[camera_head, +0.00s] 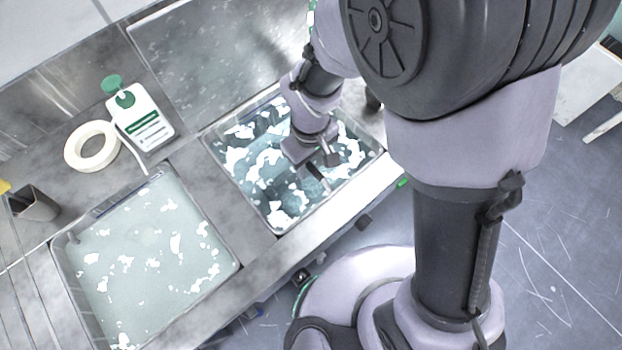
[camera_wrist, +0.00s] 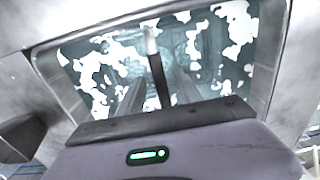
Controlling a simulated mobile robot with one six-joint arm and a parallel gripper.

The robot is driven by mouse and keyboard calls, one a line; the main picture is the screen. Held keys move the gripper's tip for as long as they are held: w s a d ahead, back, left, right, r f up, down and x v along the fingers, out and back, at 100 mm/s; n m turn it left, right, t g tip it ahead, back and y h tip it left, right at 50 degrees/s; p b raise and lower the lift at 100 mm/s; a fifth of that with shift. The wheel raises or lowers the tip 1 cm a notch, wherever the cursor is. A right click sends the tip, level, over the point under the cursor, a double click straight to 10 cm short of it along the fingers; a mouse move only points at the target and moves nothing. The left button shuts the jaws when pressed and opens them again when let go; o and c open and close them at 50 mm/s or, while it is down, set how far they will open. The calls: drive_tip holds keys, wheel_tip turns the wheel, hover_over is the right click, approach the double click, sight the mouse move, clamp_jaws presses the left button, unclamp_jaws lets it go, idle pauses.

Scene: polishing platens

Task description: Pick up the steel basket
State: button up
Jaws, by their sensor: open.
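My gripper (camera_head: 316,166) is open and reaches down over the right basin (camera_head: 228,178), which holds bluish liquid with bright white reflections. In the wrist view the same basin (camera_wrist: 270,60) lies ahead, and a dark upright bar with a pale tip (camera_wrist: 154,65) stands between my gripper's fingers (camera_wrist: 160,88). I cannot tell whether that bar is part of the steel basket. Blurred grey-blue shapes show in the liquid around the fingers. The basket's outline is not clear among the reflections, and my wrist hides part of the basin.
A second basin (camera_head: 236,252) with paler liquid is at the left. A white bottle with a green label (camera_head: 142,118), a white tape roll (camera_head: 92,146) and a dark cup (camera_head: 36,203) stand on the steel counter (camera_head: 190,165). The grey floor (camera_head: 560,220) is at the right.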

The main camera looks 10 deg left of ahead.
drive_tip(key=shift+f, duration=0.85)
drive_tip(key=shift+r, duration=0.15)
clamp_jaws()
idle(0.5)
